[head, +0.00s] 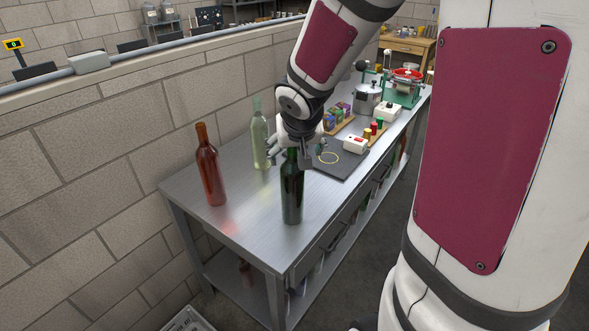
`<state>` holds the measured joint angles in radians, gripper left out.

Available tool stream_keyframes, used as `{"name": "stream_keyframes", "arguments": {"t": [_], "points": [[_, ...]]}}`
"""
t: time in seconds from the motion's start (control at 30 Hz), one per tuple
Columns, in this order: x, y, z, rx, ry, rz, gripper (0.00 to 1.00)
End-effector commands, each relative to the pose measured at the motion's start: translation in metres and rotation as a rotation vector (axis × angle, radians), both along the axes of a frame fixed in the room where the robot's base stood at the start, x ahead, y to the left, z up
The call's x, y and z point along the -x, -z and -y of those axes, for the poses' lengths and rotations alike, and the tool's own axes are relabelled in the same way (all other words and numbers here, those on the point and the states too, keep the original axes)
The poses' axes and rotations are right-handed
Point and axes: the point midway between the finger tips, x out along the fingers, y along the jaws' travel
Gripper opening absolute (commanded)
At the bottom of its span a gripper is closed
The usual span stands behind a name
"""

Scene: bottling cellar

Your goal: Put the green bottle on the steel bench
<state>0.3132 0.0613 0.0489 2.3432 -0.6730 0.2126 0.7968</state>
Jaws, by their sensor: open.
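The dark green bottle (291,195) stands upright on the steel bench (245,230), close to its front edge. My gripper (300,155) is open at the top of this bottle. It hides the mouth and part of the neck, and I cannot tell whether the fingers touch the glass. A brown-red bottle (210,170) stands upright at the left end of the bench. A pale, clear greenish bottle (260,138) stands upright farther back, near the wall, to the left of my gripper.
A block wall runs along the left.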

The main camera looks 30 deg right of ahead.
Motion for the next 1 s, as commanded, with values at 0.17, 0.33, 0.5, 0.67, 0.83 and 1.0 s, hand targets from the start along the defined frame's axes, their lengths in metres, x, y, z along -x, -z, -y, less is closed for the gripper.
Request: {"name": "stream_keyframes", "arguments": {"t": [0.17,0.33,0.5,0.67,0.83,1.0], "points": [[0.042,-0.058,-0.030,0.055,-0.053,-0.010,0.79],[0.098,-0.094,-0.068,0.051,-0.143,-0.041,0.79],[0.154,-0.113,-0.109,0.004,-0.279,-0.065,0.79],[0.190,-0.120,-0.136,-0.036,-0.393,-0.075,0.79],[0.206,-0.120,-0.147,-0.054,-0.446,-0.081,0.79],[0.206,-0.120,-0.148,-0.055,-0.450,-0.082,0.79]]}}
